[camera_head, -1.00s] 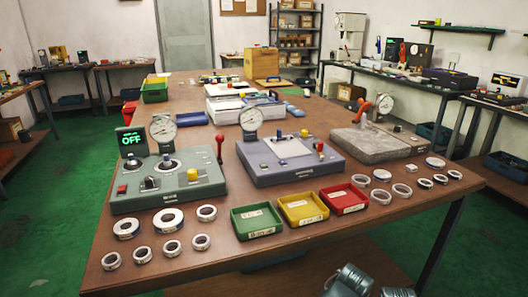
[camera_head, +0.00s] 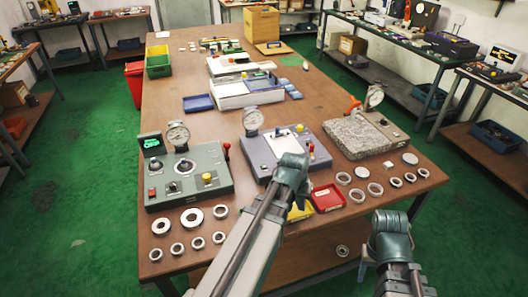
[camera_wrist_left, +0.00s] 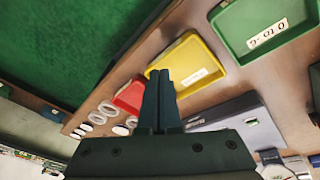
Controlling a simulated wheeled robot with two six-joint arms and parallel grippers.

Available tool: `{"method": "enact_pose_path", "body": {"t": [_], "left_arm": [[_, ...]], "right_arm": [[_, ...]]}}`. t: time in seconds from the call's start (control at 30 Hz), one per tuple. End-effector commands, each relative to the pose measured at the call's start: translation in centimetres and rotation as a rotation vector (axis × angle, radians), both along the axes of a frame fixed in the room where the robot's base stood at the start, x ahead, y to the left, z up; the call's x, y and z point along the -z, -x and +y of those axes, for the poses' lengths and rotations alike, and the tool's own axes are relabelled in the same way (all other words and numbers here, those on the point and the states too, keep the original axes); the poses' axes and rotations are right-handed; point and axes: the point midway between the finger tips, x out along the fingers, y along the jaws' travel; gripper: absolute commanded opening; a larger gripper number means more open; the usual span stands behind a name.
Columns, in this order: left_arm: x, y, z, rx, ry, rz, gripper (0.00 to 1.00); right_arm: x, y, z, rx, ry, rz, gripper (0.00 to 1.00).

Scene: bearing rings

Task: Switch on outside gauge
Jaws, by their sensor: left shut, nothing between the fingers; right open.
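A grey-green gauge station (camera_head: 215,184) stands at the left of the table, with a dial (camera_head: 177,134), knobs, a yellow button (camera_head: 208,179) and a red button. Its small display (camera_head: 151,144) glows green; it read OFF earlier. A purple-grey gauge station (camera_head: 256,158) with a dial (camera_head: 253,119) stands in the middle. A granite gauge stand (camera_head: 352,138) is to the right. My left gripper (camera_head: 293,163) is over the middle station's front edge; its fingers (camera_wrist_left: 161,97) are shut and empty in the left wrist view. My right gripper (camera_head: 390,224) is open, in front of the table.
A red tray (camera_head: 328,198) and a yellow tray (camera_head: 300,211) lie before the middle station. The green tray (camera_wrist_left: 229,22) shows in the left wrist view; my left arm hides it in the head view. Several rings lie at the front left and right.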

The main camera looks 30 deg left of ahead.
Motion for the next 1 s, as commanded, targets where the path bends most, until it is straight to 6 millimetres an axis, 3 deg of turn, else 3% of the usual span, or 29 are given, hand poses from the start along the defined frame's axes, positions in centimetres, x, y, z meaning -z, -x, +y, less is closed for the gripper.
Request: {"method": "enact_pose_path", "body": {"t": [0.03, 0.1, 0.3, 0.5, 0.7, 1.0], "left_arm": [[-1.4, -2.1, 2.0, -0.058, 0.026, -0.044, 0.0], [-2.1, -4.5, 4.4, -0.134, 0.064, -0.111, 0.0], [-4.3, -10.2, 12.6, -0.36, 0.157, -0.312, 0.0], [-6.3, -13.0, 19.6, -0.524, 0.212, -0.46, 0.0], [-7.2, -13.6, 22.2, -0.585, 0.232, -0.516, 0.0], [-7.3, -13.6, 22.3, -0.589, 0.233, -0.52, 0.0]], "right_arm": [[-1.1, 0.0, 0.0, 0.0, 0.0, 0.0, 0.5], [-1.3, 0.0, 0.0, 0.0, 0.0, 0.0, 0.5], [-1.3, 0.0, 0.0, 0.0, 0.0, 0.0, 0.5], [-1.2, 0.0, 0.0, 0.0, 0.0, 0.0, 0.5], [-1.3, 0.0, 0.0, 0.0, 0.0, 0.0, 0.5], [-1.3, 0.0, 0.0, 0.0, 0.0, 0.0, 0.5]]}}
